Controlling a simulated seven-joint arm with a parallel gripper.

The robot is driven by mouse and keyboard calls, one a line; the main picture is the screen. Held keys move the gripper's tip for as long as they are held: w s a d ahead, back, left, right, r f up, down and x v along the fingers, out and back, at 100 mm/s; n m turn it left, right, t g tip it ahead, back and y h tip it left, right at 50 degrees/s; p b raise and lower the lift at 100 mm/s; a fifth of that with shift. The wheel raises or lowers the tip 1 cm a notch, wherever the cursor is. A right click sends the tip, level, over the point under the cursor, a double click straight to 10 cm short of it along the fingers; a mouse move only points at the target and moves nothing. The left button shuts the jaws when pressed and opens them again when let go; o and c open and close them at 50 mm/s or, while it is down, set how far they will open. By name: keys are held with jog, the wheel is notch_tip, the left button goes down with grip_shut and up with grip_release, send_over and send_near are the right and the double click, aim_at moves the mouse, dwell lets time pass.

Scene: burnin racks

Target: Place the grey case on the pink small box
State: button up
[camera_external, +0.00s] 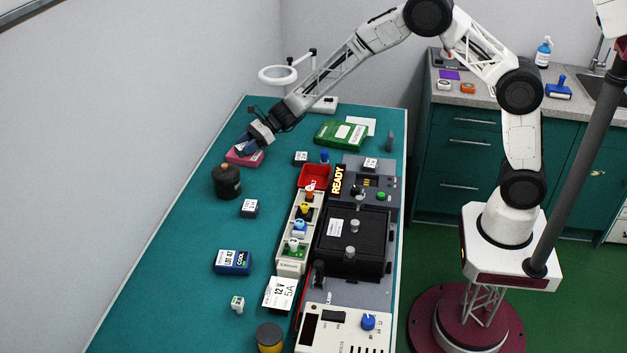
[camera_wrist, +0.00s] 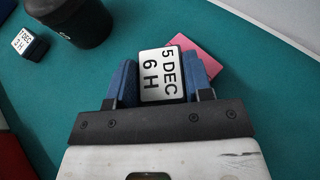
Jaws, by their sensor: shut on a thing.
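My gripper (camera_wrist: 163,82) is shut on a small case (camera_wrist: 162,75), between its two blue fingers. The case has a dark grey edge and a white label reading "5 DEC 6 H". The pink small box (camera_wrist: 204,48) shows just beyond and partly behind the case in the wrist view. In the external view my gripper (camera_external: 247,146) is at the far left of the bench, right over the pink box (camera_external: 236,160). The held case is hidden there by the fingers. I cannot tell whether the case touches the box.
A black round jar (camera_external: 227,182) stands near the pink box, and a small dark labelled case (camera_external: 249,208) lies nearer. A green box (camera_external: 340,134), a red tray (camera_external: 314,176) and dark rack equipment (camera_external: 352,245) fill the right side. The teal bench (camera_external: 190,240) is clear at left.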

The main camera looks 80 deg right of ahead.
jog(key=o, duration=0.9)
jog(key=shift+o, duration=0.2)
jog(key=shift+r, duration=0.15)
jog(key=shift+v, duration=3.75)
